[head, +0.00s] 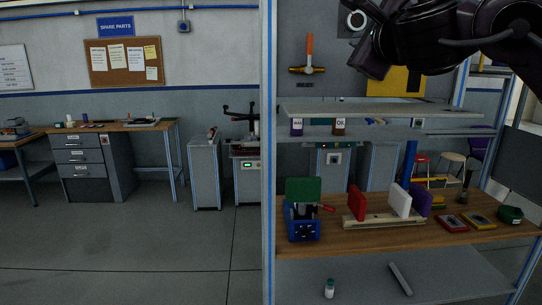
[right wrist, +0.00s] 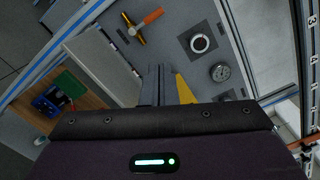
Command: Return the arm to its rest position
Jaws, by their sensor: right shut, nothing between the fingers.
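My right arm comes in from the upper right of the head view, dark and raised in front of the grey back panel (head: 335,75). My right gripper (head: 372,52) is at the top, above the upper shelf (head: 375,108) of the workbench and well clear of the wooden bench top (head: 380,238). In the right wrist view the two fingers (right wrist: 159,85) are together with nothing between them. My left gripper is in neither view.
The bench holds a blue box with a green panel (head: 303,222), a wooden rack with coloured plates (head: 384,219) and small trays (head: 452,223). A hammer (head: 309,55) hangs on the back panel. A blue-edged post (head: 267,150) stands left. Open floor (head: 130,250) lies beyond.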

